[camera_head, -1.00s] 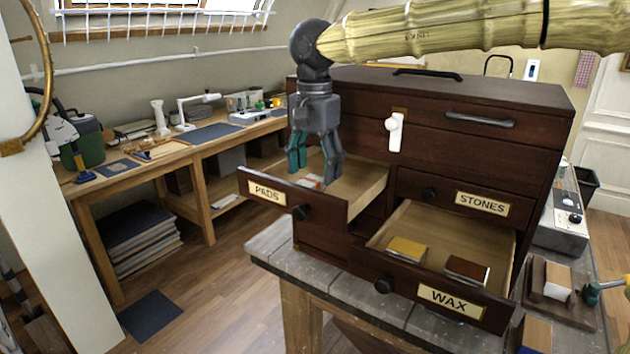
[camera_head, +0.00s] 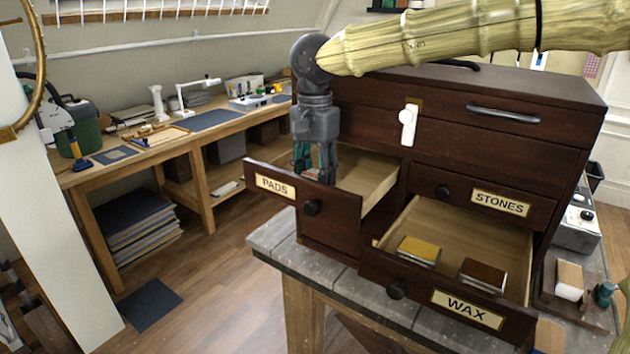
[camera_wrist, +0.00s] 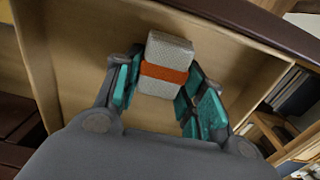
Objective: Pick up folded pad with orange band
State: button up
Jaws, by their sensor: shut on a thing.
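The folded pad with the orange band (camera_wrist: 164,72) shows in the wrist view as a pale grey woven block with an orange strip round its middle. It is between the teal fingers of my gripper (camera_wrist: 165,98), which is shut on it. In the head view my gripper (camera_head: 315,176) reaches down into the open PADS drawer (camera_head: 372,190), behind its labelled front. The drawer front and fingers hide most of the pad there. I cannot tell whether the pad touches the drawer floor.
The open WAX drawer (camera_head: 470,235) holds a yellow block (camera_head: 418,251) and a brown block (camera_head: 482,275). The STONES drawer (camera_head: 480,199) is shut. The dark wooden chest (camera_head: 460,140) stands on a grey bench (camera_head: 275,245). A long workbench (camera_head: 165,160) stands at the left.

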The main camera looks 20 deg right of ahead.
aim_at(316, 174)
jog(key=shift+s+d+r, duration=0.1)
jog(key=shift+s+r, duration=0.15)
jog(key=shift+s, duration=0.45)
jog(key=shift+w, duration=0.4)
jog(key=r, duration=0.5)
jog(key=r+b, duration=0.1)
jog(key=r, duration=0.4)
jog(key=shift+s, duration=0.2)
jog(key=shift+c, duration=0.8)
dwell(0.6)
